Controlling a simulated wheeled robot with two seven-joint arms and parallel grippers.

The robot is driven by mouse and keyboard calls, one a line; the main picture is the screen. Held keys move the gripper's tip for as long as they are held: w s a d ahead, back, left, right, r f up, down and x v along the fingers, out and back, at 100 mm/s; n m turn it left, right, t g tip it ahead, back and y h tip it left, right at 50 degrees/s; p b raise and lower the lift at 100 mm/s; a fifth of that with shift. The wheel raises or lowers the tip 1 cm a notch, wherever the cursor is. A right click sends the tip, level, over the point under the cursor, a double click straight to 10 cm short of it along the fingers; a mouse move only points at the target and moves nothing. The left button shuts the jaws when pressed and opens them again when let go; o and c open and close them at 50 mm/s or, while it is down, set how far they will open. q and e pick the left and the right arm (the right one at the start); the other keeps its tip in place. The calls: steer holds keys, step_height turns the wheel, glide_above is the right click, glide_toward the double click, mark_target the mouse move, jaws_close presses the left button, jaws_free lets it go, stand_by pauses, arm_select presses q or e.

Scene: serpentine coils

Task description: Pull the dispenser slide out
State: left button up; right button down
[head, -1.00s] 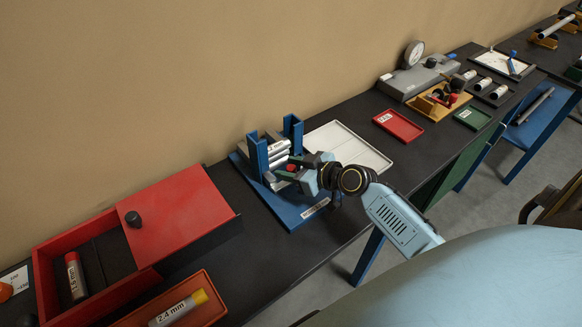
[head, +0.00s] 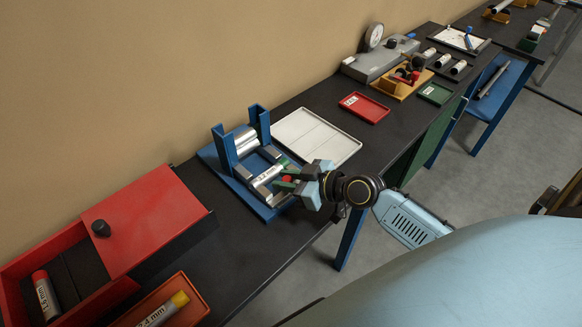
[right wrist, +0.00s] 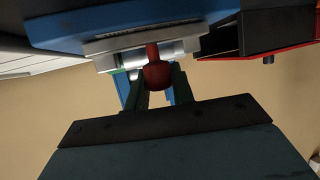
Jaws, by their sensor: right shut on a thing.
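The blue dispenser (head: 227,152) stands on the black bench, with two uprights and silver tubes (head: 246,141) between them. Its grey slide (head: 285,197) sticks out at the front, and a silver labelled tube (head: 266,176) lies on it, clear of the uprights. My right gripper (head: 289,180) is shut on the slide's red knob (right wrist: 156,74), which shows between the fingers in the right wrist view. The fingers partly hide the slide's front. My left gripper is not in view.
A red box with a sliding lid (head: 150,222) and an orange tray (head: 196,294) with a yellow-capped tube are at the lower left. A red tray (head: 364,107) and a gauge stand (head: 380,60) are further right.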

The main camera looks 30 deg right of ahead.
steer(key=shift+s, duration=0.1)
steer(key=c, duration=1.2)
jaws_free()
steer(key=shift+s+d, duration=0.1)
steer(key=shift+b+v, duration=1.15)
steer(key=shift+v, duration=5.45)
